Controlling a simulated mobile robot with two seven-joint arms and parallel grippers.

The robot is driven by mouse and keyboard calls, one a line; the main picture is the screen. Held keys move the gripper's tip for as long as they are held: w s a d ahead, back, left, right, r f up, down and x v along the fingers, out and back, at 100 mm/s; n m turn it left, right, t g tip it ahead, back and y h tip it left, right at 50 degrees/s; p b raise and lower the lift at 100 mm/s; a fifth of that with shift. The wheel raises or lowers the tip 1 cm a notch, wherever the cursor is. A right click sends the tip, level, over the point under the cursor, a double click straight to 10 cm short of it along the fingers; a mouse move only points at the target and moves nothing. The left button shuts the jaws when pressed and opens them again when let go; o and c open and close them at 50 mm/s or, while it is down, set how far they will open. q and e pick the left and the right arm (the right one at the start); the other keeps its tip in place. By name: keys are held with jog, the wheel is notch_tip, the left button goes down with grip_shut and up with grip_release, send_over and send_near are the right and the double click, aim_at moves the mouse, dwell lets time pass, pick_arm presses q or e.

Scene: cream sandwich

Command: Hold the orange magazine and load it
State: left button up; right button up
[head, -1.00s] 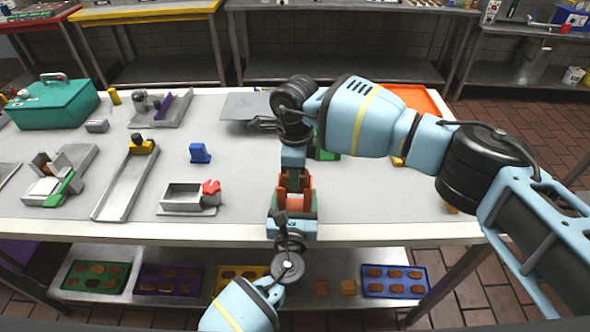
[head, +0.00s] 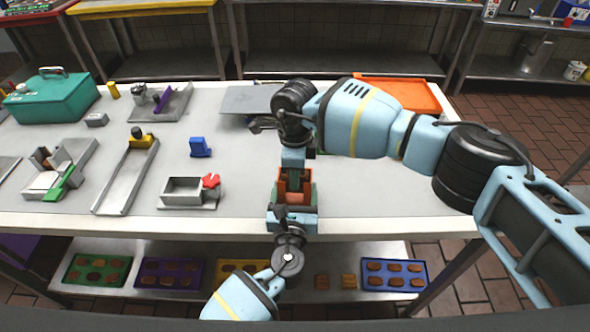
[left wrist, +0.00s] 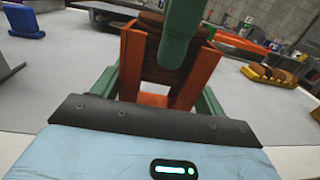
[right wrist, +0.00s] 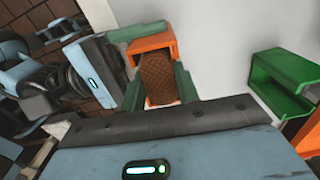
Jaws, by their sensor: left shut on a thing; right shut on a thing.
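The orange magazine (head: 282,181) stands upright near the table's front edge; it also shows in the left wrist view (left wrist: 131,62) and the right wrist view (right wrist: 151,43). My left gripper (head: 295,194) is shut on it, with green fingers on its sides. My right gripper (right wrist: 160,86) comes down from above and is shut on a brown, waffle-patterned biscuit (right wrist: 158,78). The biscuit is at the magazine's opening, between its walls; I cannot tell how deep. In the left wrist view, a green right finger (left wrist: 182,32) covers part of the brown biscuit surface.
A green holder (right wrist: 285,85) stands close by in the right wrist view. A yellow holder with brown biscuits (left wrist: 276,75) shows in the left wrist view. A metal box with a red knob (head: 183,190), a blue stand (head: 200,147) and an orange tray (head: 405,95) are on the table.

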jog(key=shift+f, duration=2.25)
jog(key=o, duration=1.1)
jog(key=shift+o, duration=0.2)
notch_tip(320, 180, up, 12)
pick_arm(q)
jog(key=o, duration=1.1)
jog(key=shift+o, duration=0.2)
